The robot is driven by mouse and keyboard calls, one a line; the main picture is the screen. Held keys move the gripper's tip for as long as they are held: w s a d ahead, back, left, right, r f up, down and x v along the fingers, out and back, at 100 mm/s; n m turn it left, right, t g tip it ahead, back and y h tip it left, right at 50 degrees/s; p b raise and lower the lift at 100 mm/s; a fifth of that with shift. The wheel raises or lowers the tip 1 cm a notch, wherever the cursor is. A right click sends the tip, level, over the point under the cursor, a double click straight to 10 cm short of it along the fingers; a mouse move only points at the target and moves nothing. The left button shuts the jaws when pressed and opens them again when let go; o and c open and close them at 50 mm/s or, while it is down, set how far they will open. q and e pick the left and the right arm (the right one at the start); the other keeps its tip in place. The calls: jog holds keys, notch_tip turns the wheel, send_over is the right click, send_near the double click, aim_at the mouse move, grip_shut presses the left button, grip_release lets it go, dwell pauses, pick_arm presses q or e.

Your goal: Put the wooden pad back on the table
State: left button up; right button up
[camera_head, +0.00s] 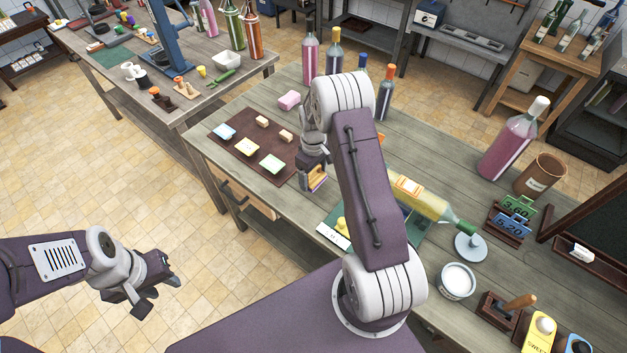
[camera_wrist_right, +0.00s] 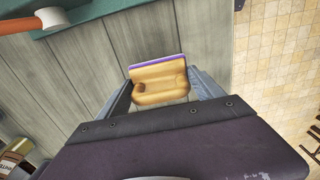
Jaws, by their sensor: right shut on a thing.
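My right gripper (camera_head: 316,172) is shut on a wooden pad (camera_head: 317,183) with a purple strip along one edge. In the right wrist view the pad (camera_wrist_right: 160,85) sits between both fingers, above the grey planks of the table (camera_wrist_right: 100,70). In the head view it is over the table (camera_head: 222,174), near the right edge of the brown mat. I cannot tell whether the pad touches the table. My left gripper (camera_head: 157,296) is empty and open, out over the tiled floor.
The brown mat (camera_head: 234,154) bears several small blocks and coloured pads. Several bottles stand along the far table edge. A yellow bottle (camera_head: 425,202) lies right of my right arm. A large pink bottle (camera_head: 511,138) stands farther right.

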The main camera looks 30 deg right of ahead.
aim_at(314, 177)
jog(key=shift+s+f, duration=0.1)
jog(key=shift+f, duration=0.2)
notch_tip(314, 177, down, 3)
jog(key=shift+r+p, duration=0.1)
jog(key=shift+p, duration=0.55)
jog(key=shift+f, duration=0.3)
jog(key=shift+f+b, duration=0.2)
jog(key=shift+b, duration=0.1)
jog(key=o, duration=1.4)
jog(key=shift+r, duration=0.1)
